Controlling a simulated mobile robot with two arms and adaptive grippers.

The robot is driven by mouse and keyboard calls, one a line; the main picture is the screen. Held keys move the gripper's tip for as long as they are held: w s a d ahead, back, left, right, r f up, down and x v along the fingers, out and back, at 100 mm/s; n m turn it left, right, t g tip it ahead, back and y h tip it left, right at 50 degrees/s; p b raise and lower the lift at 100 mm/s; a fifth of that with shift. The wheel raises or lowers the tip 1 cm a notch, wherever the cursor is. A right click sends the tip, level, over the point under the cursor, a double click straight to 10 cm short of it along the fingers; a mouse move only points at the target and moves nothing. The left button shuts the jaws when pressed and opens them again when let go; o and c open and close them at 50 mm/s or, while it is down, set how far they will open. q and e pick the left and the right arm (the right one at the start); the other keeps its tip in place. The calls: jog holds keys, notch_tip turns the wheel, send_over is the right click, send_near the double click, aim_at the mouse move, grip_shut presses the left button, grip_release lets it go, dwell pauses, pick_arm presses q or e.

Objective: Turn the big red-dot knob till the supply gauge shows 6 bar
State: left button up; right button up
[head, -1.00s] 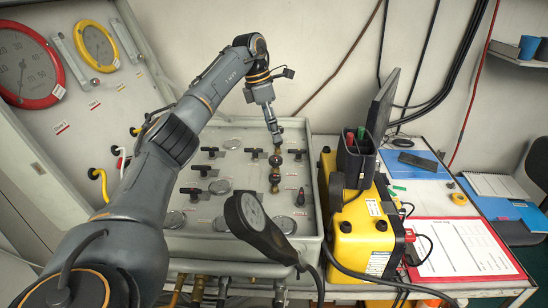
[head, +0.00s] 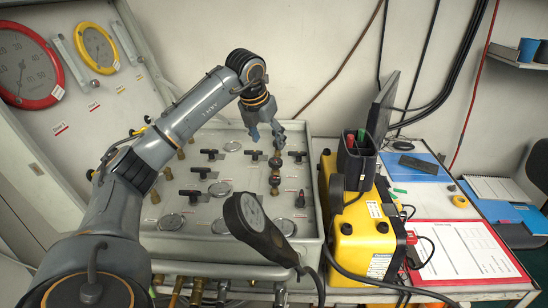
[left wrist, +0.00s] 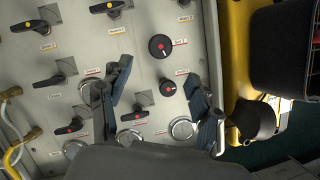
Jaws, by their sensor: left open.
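In the left wrist view a large round black knob with a red dot (left wrist: 160,47) stands on the pale panel. A smaller black red-dot knob (left wrist: 166,88) is below it, between the finger lines. My left gripper (left wrist: 157,74) is open and empty, its blue-grey fingers spread left and right, below the large knob in that view. In the head view my left gripper (head: 266,133) hangs over the far right part of the panel, beyond a dark round knob on brass (head: 275,162). No red dot can be made out there. The supply gauge cannot be told apart. My right gripper is not seen.
The panel (head: 230,246) carries several black lever handles and round silver-rimmed gauges around the knobs. A dark handheld gauge (head: 252,212) stands in front. A yellow case (head: 358,225) is close on the right. Red (head: 25,62) and yellow (head: 97,46) dials hang at left.

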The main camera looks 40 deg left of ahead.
aim_at(275, 161)
pick_arm(q)
jog(key=p+x, duration=0.1)
jog(key=x, duration=0.8)
jog(key=shift+w+p, duration=0.1)
jog(key=shift+p, duration=0.2)
jog(key=c, duration=1.2)
